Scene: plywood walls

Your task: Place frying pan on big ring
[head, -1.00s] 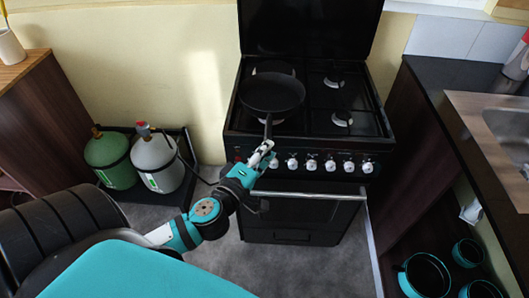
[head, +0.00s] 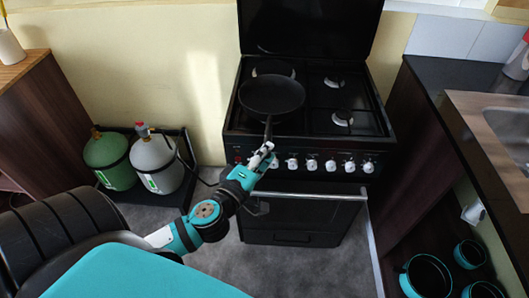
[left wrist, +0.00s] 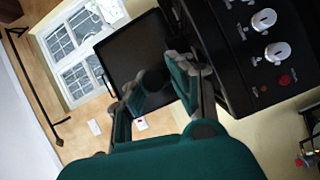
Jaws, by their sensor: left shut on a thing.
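The black frying pan (head: 271,97) is over the left side of the stove top (head: 309,124), with its handle pointing to the front. My left gripper (head: 266,149) is shut on the pan's handle at the stove's front edge. In the left wrist view, the left gripper's fingers (left wrist: 158,92) flank a dark round shape. The pan covers most of the front left burner, and I cannot tell whether it rests on it or hovers. The back left burner (head: 273,69) shows behind the pan. Which burner is the big ring is unclear. My right gripper is out of view.
Two uncovered burners are at the right, back (head: 334,83) and front (head: 342,119). White knobs (head: 312,165) and an oven handle (head: 305,196) line the stove's front. Gas bottles (head: 157,163) stand left; a counter with a sink (head: 509,128) is right.

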